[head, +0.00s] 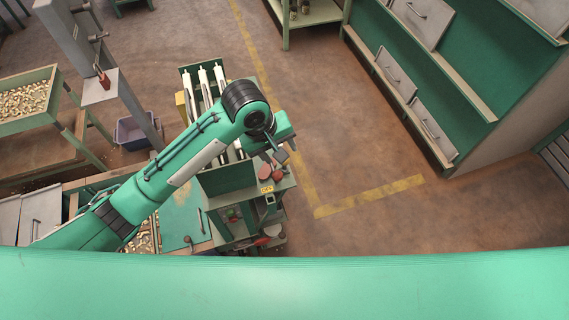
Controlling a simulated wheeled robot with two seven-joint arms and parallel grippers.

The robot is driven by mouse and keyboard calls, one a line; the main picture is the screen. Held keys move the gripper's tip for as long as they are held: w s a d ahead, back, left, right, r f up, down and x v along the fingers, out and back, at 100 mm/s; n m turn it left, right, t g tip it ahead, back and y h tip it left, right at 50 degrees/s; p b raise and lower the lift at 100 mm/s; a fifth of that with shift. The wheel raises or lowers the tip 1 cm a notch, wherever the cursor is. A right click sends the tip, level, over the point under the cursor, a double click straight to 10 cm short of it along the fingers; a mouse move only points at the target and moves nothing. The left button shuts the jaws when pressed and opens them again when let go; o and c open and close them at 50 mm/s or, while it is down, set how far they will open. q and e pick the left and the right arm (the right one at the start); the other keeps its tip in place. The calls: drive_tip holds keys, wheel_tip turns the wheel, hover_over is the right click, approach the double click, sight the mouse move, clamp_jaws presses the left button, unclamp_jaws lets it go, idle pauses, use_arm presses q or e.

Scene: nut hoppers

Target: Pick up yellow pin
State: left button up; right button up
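I cannot make out a yellow pin for certain. A small yellow tag (266,188) with dark marks shows on the front of the green cart, and whether it is a pin I cannot tell. My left gripper (274,158) is above the right side of the cart, near some reddish round pieces (277,175). Its two grey fingers look apart with nothing between them. My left arm crosses from the lower left and hides part of the cart. My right gripper is not in view.
The cart carries long white tubes (204,84) in a green rack. A bin of nuts (25,99) stands at the left, near a grey post (125,95) and a purple crate (137,130). Green shelving with drawers (436,130) stands at the right. The floor between is clear.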

use_arm(q)
wheel_tip(320, 180, up, 2)
drive_tip(key=w+n+y, duration=0.1)
drive_tip(key=w, duration=0.1)
drive_tip(key=p, duration=0.1)
hover_over(285, 170)
drive_tip(key=a, duration=0.1)
drive_tip(key=shift+n, duration=0.4)
wheel_tip(285, 170, down, 7)
drive_tip(key=shift+s+f, duration=0.1)
drive_tip(key=shift+s, duration=0.05)
drive_tip(key=shift+f+p, duration=0.55)
drive_tip(key=p+x, duration=0.1)
drive_tip(key=x, duration=0.2)
drive_tip(key=shift+f, duration=0.25)
drive_tip(key=shift+w+d+f, duration=0.1)
drive_tip(key=shift+w+f, duration=0.1)
drive_tip(key=shift+f, duration=0.25)
drive_tip(key=c, duration=1.1)
